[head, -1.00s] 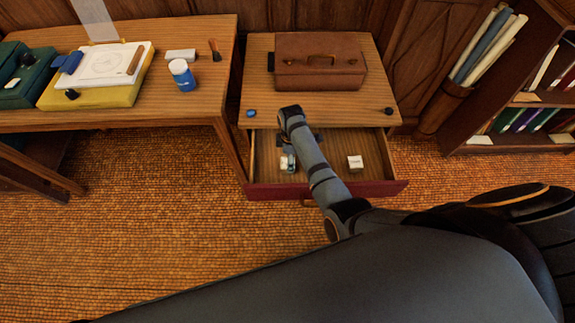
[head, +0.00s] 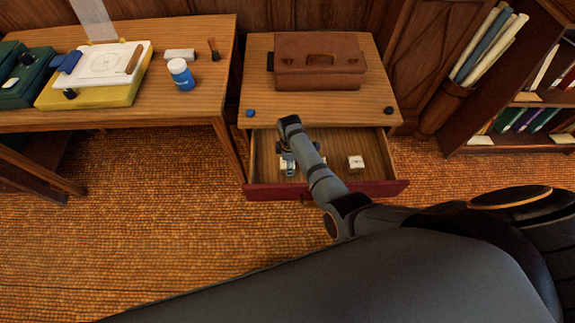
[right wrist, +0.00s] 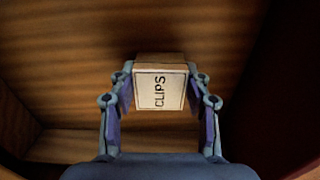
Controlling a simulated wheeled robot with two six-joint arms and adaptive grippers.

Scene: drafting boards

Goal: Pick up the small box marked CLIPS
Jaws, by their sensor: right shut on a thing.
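The small white box marked CLIPS (right wrist: 160,95) sits between the two fingertips of my right gripper (right wrist: 161,75) in the right wrist view, its lettered face toward the camera. The fingers are shut on its sides. In the head view my right gripper (head: 288,168) is inside the open drawer (head: 330,188), at its left part, and my arm partly hides it and the box. I cannot tell whether the box is clear of the drawer floor. My left gripper is not in view.
A brown case (head: 320,75) stands on the cabinet top (head: 350,108) above. A desk (head: 140,110) with a blue-labelled bottle (head: 181,76) is at the left, a bookcase (head: 500,100) at the right.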

